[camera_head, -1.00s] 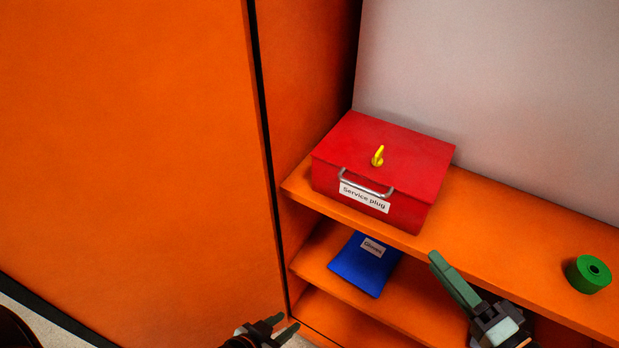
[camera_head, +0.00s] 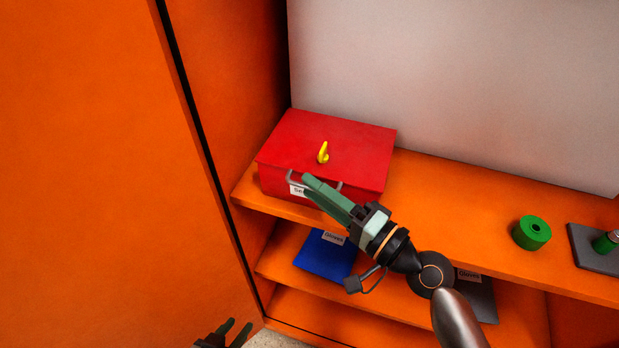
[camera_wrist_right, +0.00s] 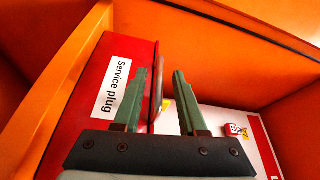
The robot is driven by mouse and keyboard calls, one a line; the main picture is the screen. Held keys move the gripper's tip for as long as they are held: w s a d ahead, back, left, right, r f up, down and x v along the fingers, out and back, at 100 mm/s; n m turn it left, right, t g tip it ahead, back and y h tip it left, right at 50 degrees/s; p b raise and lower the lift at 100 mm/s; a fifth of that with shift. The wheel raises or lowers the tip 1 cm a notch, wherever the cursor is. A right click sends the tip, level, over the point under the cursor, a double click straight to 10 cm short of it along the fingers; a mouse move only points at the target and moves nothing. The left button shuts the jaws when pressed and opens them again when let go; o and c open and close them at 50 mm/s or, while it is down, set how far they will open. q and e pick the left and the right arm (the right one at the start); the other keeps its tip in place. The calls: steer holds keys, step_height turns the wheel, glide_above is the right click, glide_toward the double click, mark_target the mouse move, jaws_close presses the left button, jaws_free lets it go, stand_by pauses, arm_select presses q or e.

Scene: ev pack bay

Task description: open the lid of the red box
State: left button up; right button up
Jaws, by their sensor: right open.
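The red box (camera_head: 375,178) stands on the upper orange shelf with its lid (camera_head: 345,135) shut. A yellow hook-shaped piece (camera_head: 323,154) sits on top of the lid. The front has a metal handle (camera_head: 290,177) and a white "Service plug" label (camera_wrist_right: 115,88). My right gripper (camera_head: 308,182) is at the front of the box and covers part of the handle and label. In the right wrist view its fingers (camera_wrist_right: 168,72) are open, one on each side of what looks like the handle bar (camera_wrist_right: 156,85). My left gripper (camera_head: 241,322) is open and empty, low in the head view.
A green roll (camera_head: 532,232) and a dark plate (camera_head: 594,250) with a green item stand on the shelf to the right. A blue gloves packet (camera_head: 322,257) lies on the shelf below. An orange panel (camera_head: 90,180) closes off the left side. A pale wall is behind.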

steer(key=shift+x, duration=0.9)
steer(key=shift+c, duration=0.2)
jaws_close()
stand_by(0.7)
